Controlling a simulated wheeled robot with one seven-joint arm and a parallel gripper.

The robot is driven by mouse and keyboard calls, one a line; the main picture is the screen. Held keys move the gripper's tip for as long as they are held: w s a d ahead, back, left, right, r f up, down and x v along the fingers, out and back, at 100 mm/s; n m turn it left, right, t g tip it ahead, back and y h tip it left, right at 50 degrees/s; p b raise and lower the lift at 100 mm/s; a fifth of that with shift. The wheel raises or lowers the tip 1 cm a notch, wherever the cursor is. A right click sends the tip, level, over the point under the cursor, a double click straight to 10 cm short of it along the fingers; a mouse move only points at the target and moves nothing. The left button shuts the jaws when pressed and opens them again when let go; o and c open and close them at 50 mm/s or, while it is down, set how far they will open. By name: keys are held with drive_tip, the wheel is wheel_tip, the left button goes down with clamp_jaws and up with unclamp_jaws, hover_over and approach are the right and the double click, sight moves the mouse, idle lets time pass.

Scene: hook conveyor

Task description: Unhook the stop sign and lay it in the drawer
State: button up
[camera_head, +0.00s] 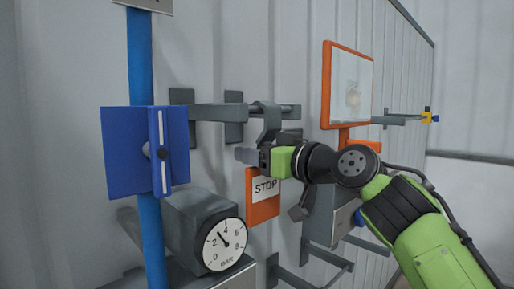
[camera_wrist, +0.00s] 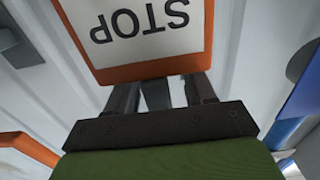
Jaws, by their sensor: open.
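The stop sign (camera_head: 264,200) is an orange plate with a white STOP label, hanging upright near the wall below a grey hook rail (camera_head: 240,112). My gripper (camera_head: 248,155) is at the sign's top edge, its fingers pointing left. In the wrist view the sign (camera_wrist: 145,60) appears upside down just beyond my gripper (camera_wrist: 160,95). The two dark fingers are apart, with a grey piece between them that may be part of the hanger. The fingertips are partly hidden behind the sign. I cannot make out a drawer for certain.
A blue pipe with a blue valve plate (camera_head: 125,150) and a round pressure gauge (camera_head: 224,245) stand left of the sign. An orange-framed board (camera_head: 348,85) is at upper right. A grey box (camera_head: 330,215) and lower rails (camera_head: 325,258) lie close under my arm.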

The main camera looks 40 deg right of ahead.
drive_tip(key=shift+w+d, duration=0.15)
drive_tip(key=shift+d, duration=0.05)
drive_tip(key=shift+a, duration=0.15)
drive_tip(key=c, duration=0.4)
clamp_jaws()
